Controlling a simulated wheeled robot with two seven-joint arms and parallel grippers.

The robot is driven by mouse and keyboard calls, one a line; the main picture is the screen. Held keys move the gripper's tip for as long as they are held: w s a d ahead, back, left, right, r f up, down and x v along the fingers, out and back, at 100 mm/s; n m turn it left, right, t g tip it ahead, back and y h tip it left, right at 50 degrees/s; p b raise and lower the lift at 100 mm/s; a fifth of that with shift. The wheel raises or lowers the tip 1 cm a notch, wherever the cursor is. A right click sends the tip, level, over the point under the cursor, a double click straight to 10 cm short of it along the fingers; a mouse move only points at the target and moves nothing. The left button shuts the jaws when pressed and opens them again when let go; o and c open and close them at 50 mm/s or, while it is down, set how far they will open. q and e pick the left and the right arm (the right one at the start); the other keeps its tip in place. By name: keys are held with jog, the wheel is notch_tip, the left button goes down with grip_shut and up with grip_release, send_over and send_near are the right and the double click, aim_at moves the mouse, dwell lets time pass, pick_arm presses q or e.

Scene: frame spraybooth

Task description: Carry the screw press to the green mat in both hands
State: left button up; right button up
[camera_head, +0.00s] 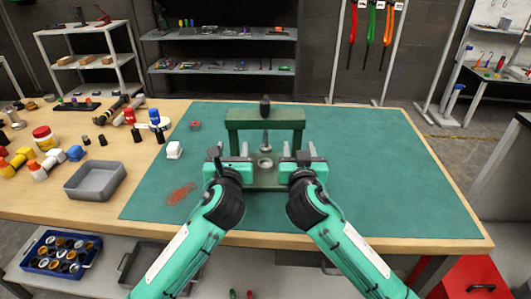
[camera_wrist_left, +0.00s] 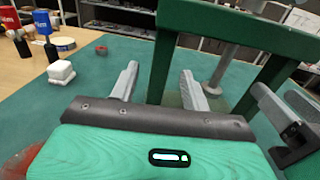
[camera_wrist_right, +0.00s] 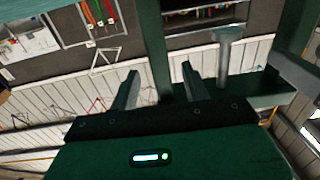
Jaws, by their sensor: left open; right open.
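The screw press (camera_head: 284,114) is a dark green frame with a crossbar, a black top knob and a central metal screw. It stands upright at the middle of the large green mat (camera_head: 370,165). My left gripper (camera_head: 232,155) is open at its left upright. In the left wrist view that upright (camera_wrist_left: 161,62) shows between the fingers (camera_wrist_left: 158,85), with gaps at both sides. My right gripper (camera_head: 299,154) is open at the right upright, which shows between the fingers (camera_wrist_right: 161,85) in the right wrist view (camera_wrist_right: 154,45). The press's lower front is partly hidden by my arms.
A white block (camera_head: 174,150) and a red tape roll (camera_head: 195,126) lie left of the press, with a red stain (camera_head: 181,194) nearby. A grey tray (camera_head: 95,180), bottles and tools fill the bare wood at left. The mat's right side is clear.

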aim_at(233, 141)
pick_arm(q)
jog(key=shift+w, duration=2.25)
pick_arm(e)
jog(key=shift+w, duration=2.25)
pick_arm(q)
grip_shut()
pick_arm(e)
grip_shut()
pick_arm(q)
jog(key=shift+r, duration=0.4)
pick_arm(e)
jog(key=shift+r, duration=0.4)
pick_arm(q)
jog(key=shift+w, duration=0.1)
pick_arm(e)
jog(key=shift+w, duration=0.15)
